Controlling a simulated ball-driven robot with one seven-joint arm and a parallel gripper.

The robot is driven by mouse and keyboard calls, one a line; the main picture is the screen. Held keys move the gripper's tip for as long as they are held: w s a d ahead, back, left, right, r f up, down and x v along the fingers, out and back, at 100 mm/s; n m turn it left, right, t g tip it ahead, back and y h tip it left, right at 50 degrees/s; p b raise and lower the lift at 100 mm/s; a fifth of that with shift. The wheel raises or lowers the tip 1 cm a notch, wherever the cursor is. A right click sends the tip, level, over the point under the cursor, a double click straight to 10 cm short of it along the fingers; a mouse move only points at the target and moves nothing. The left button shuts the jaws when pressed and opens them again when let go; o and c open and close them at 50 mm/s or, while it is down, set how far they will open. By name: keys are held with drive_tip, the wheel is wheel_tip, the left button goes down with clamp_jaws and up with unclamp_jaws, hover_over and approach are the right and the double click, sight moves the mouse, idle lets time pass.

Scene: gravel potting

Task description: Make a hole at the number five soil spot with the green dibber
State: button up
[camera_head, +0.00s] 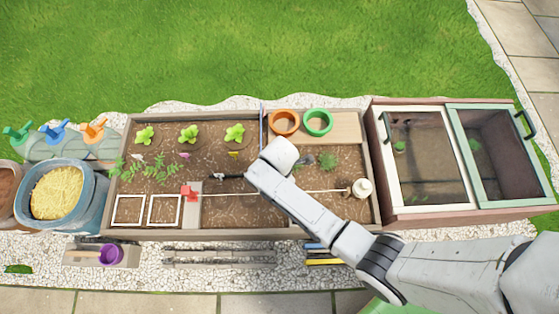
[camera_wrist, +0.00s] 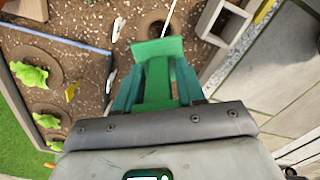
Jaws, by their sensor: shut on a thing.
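My gripper (camera_wrist: 157,82) is shut on the green dibber (camera_wrist: 158,48), whose wide green handle end shows between the teal fingers in the wrist view. A pale shaft shows just past the handle, over a round dark patch of soil (camera_wrist: 147,24). The shaft's tip is hidden or too small to tell, so I cannot tell whether it touches the soil. In the head view my gripper (camera_head: 222,177) is over the middle of the soil bed (camera_head: 240,210), and the dibber cannot be made out there. No spot numbers are readable.
Several leafy plants (camera_head: 188,134) line the bed's back. Small markers, one yellow (camera_head: 233,153), stand before them. White square frames (camera_head: 129,209) lie at front left. A thin line runs from a red piece (camera_head: 189,192) to a white object (camera_head: 362,187). Orange and green rings (camera_head: 318,122) sit behind.

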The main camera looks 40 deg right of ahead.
drive_tip(key=shift+r+p, duration=1.85)
drive_tip(key=shift+r, duration=0.15)
